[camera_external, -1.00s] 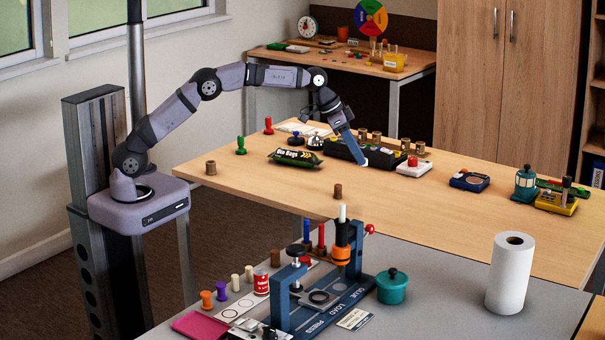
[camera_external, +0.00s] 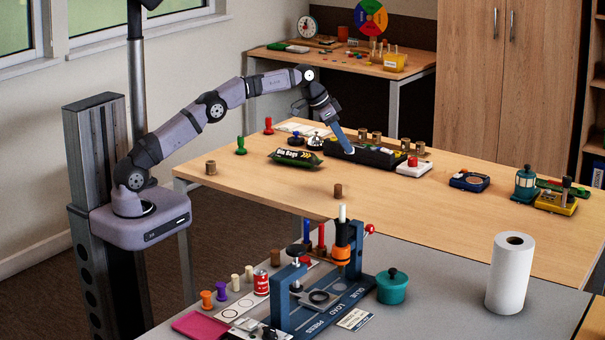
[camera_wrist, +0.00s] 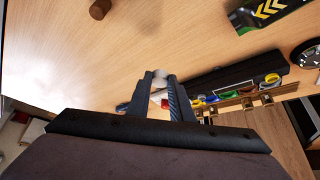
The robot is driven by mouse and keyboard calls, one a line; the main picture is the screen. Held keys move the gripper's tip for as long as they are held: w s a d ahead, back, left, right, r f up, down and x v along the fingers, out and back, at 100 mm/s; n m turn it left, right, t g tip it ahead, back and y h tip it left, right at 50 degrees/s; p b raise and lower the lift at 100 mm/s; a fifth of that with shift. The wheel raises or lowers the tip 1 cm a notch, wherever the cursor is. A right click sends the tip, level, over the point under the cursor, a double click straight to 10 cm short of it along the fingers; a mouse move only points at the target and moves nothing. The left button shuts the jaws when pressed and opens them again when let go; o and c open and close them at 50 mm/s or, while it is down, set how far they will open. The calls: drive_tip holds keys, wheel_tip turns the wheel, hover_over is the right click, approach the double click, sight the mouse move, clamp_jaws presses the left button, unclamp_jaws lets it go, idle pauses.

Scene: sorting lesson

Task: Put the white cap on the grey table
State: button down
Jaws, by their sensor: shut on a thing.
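My gripper (camera_external: 347,146) is over the wooden table, beside the long black box. In the wrist view its two fingers (camera_wrist: 164,84) are shut on a small, pale rounded thing, the white cap (camera_wrist: 160,74), at their tips. In the outside view only a small white spot of the cap shows at the fingertips. Whether it is clear of the tabletop is hard to tell. The grey table (camera_external: 432,268) stands in front of the wooden table, towards the camera.
A blue press (camera_external: 283,302), a teal pot (camera_external: 392,290) and a paper roll (camera_external: 510,275) stand on the grey table, with bare surface between pot and roll. On the wooden table (camera_external: 270,195) are a bin bag pack (camera_external: 296,158), black box (camera_external: 372,156) and brown cylinder (camera_external: 338,191).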

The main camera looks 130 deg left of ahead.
drive_tip(key=b, duration=0.3)
hover_over(349, 182)
drive_tip(key=s+d, duration=0.1)
drive_tip(key=shift+s+d+f, duration=0.1)
drive_tip(key=shift+f, duration=1.7)
drive_tip(key=shift+s+d+f, duration=0.1)
drive_tip(key=shift+f, duration=1.7)
drive_tip(key=shift+a+f+p, duration=0.1)
drive_tip(key=shift+f+p, duration=0.25)
drive_tip(key=shift+f, duration=0.7)
drive_tip(key=shift+f, duration=0.2)
drive_tip(key=c, duration=1.6)
unclamp_jaws()
drive_tip(key=shift+f+b, duration=0.15)
drive_tip(key=shift+b, duration=0.55)
drive_tip(key=v, duration=0.7)
drive_tip(key=shift+s+p, duration=0.2)
drive_tip(key=shift+p, duration=0.1)
drive_tip(key=shift+o, duration=1)
drive_tip(key=shift+r, duration=0.2)
